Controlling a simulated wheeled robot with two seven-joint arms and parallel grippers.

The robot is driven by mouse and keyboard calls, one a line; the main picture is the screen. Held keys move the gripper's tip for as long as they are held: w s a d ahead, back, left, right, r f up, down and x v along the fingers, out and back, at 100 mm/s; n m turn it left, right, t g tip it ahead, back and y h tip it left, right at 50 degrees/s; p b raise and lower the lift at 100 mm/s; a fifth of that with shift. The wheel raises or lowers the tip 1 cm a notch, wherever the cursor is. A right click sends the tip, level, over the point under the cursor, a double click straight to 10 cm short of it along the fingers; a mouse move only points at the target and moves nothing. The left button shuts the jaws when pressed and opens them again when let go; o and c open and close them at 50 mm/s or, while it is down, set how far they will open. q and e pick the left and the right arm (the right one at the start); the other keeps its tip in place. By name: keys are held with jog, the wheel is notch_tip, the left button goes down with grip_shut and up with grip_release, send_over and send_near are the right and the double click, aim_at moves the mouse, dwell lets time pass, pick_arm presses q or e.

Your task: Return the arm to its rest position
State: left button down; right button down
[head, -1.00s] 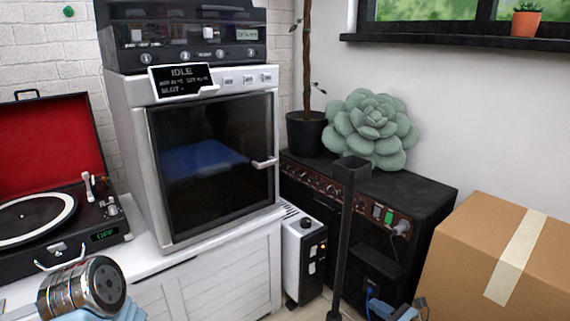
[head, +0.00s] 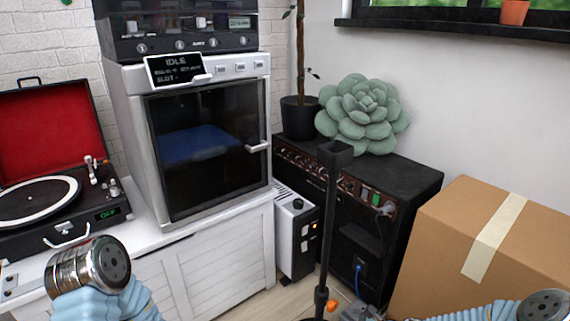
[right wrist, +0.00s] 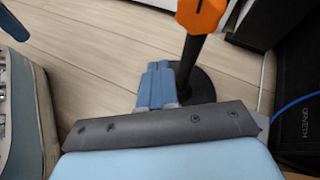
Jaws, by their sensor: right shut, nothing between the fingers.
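My right gripper (right wrist: 155,85) shows in the right wrist view with its blue fingers together and nothing between them. It is over the wooden floor, close beside the black pole of a stand in the picture. The head view shows part of my right arm (head: 546,306) at the bottom right corner. My left arm (head: 92,270) comes in at the bottom left of the head view, in front of the white cabinet. My left gripper is out of the picture.
The black stand (head: 329,220) rises near my right arm; its orange part (right wrist: 200,14) shows in the right wrist view. A cardboard box (head: 435,235) is at right, a black amplifier (head: 405,180) behind. A white-framed oven (head: 205,150) and record player (head: 60,215) stand at left.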

jog(key=s+a+r+n+g+h+p, duration=0.1)
jog(key=s+a+n+g+h+p, duration=0.1)
jog(key=s+n, duration=0.7)
jog(key=s+a+r+n+g+h+p, duration=0.1)
jog(key=s+n+h+p, duration=0.4)
jog(key=s+n, duration=0.5)
jog(key=shift+s+a+r+g+p, duration=0.35)
jog(key=shift+s+a+g+p, duration=0.25)
jog(key=shift+s+g, duration=0.25)
